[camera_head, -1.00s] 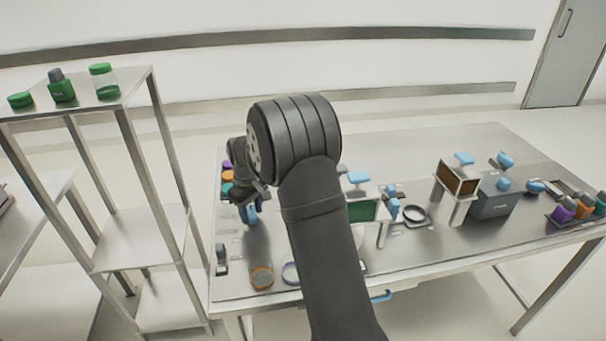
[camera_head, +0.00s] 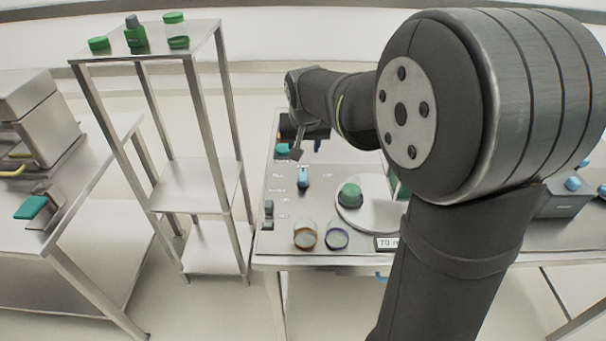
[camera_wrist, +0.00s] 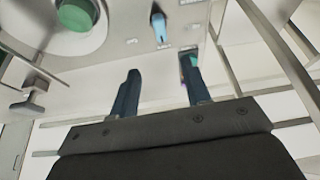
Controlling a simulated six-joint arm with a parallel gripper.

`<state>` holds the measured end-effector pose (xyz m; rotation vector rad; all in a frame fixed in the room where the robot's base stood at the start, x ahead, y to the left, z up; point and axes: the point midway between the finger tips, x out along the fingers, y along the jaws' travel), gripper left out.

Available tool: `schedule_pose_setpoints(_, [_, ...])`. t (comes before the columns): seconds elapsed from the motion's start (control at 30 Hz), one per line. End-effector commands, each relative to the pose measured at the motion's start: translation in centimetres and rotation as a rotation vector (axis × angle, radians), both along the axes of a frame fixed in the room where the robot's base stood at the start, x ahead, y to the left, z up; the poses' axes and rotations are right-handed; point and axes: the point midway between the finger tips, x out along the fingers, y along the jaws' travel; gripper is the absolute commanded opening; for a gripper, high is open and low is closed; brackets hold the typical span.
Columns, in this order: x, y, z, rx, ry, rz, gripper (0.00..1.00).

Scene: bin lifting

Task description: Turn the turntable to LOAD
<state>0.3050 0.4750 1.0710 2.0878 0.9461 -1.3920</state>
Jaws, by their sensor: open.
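The turntable (camera_head: 376,220) is a pale round disc on the steel table, partly hidden by my arm. A green round object (camera_head: 350,194) sits on it. Both show at the top left of the wrist view, the disc (camera_wrist: 58,47) cut by the frame edge. A blue lever (camera_head: 303,178) stands left of the turntable among small printed labels too small to read surely; it also shows in the wrist view (camera_wrist: 160,28). My gripper (camera_head: 297,150) is behind the lever in the head view. In the wrist view my gripper (camera_wrist: 160,85) has its fingers apart with nothing between them.
Two small round dishes, one orange-rimmed (camera_head: 305,236) and one blue-rimmed (camera_head: 337,237), lie near the table's front edge. Dark switches (camera_head: 268,212) are at the left edge. A steel shelf (camera_head: 195,183) with green-capped containers stands left. My arm hides the table's middle.

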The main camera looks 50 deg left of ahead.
Motion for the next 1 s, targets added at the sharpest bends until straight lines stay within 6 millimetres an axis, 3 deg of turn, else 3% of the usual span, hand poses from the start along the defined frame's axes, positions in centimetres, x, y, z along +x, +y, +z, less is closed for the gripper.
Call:
schedule_pose_setpoints(0.7, [3.4, 3.8, -12.4, -0.006, 0.002, 0.002, 0.44])
schedule_pose_setpoints(1.0, [4.2, 4.7, -15.3, -0.003, 0.001, 0.001, 0.44])
